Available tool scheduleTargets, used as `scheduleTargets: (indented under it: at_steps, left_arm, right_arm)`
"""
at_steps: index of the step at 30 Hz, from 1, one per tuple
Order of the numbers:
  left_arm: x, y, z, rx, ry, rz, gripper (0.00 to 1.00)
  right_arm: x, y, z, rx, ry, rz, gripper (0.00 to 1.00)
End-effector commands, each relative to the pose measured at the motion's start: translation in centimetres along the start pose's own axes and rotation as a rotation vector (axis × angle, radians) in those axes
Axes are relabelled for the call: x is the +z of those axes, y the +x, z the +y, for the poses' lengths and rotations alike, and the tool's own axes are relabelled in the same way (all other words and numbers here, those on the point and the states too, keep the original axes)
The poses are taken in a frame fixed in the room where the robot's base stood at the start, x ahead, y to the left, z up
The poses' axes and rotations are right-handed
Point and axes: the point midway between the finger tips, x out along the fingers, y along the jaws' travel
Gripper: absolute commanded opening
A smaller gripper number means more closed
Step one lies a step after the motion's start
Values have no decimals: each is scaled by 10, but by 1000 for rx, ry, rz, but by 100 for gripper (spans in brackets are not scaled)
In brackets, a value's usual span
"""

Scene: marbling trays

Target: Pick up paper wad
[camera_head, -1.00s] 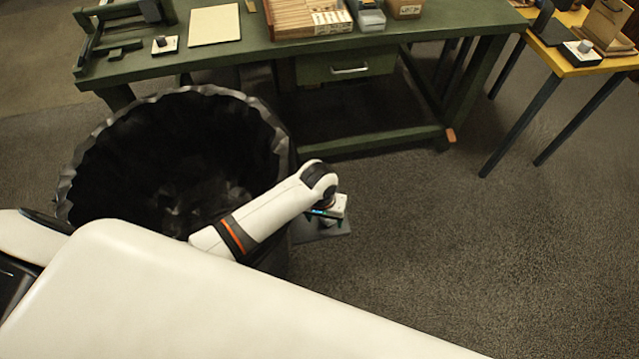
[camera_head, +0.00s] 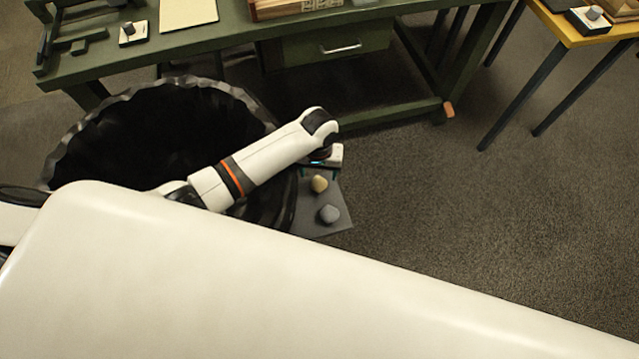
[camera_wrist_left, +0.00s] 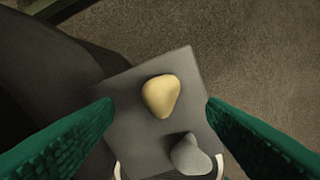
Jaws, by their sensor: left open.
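A pale yellow lump (camera_head: 319,184), like a crumpled wad, lies on a dark grey square mat (camera_head: 308,225) on the floor. A grey lump (camera_head: 329,214) lies on the same mat. Which one is the paper wad I cannot tell for sure. My left gripper (camera_head: 320,171) is open and empty above the mat, close to the yellow lump. In the left wrist view the yellow lump (camera_wrist_left: 161,95) shows between the two green fingers, apart from both. The grey lump (camera_wrist_left: 190,155) is nearer the bottom edge there. My right gripper is not in view.
A large bin with a black liner (camera_head: 255,105) stands left of the mat, with my left arm across it. A green workbench (camera_head: 240,36) stands behind, and a yellow table (camera_head: 560,28) at the upper right. The carpet to the right is clear.

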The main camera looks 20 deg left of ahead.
Motion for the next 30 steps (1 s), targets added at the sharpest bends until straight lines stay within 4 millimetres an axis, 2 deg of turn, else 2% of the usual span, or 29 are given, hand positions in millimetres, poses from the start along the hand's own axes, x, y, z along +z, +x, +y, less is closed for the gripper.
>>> scheduleTargets:
  at_steps: [4,12,21,23,30]
  left_arm:
    - [0,11,-1,0,1,0,66]
    - [0,50,-4,0,1,1,66]
    - [0,55,-4,-1,2,-1,66]
    - [0,55,-4,-1,1,-1,59]
    - [0,55,-4,0,1,-1,20]
  right_arm:
    - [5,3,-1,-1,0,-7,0]
    - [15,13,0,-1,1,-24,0]
    - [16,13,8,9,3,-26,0]
    - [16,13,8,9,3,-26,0]
    - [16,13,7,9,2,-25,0]
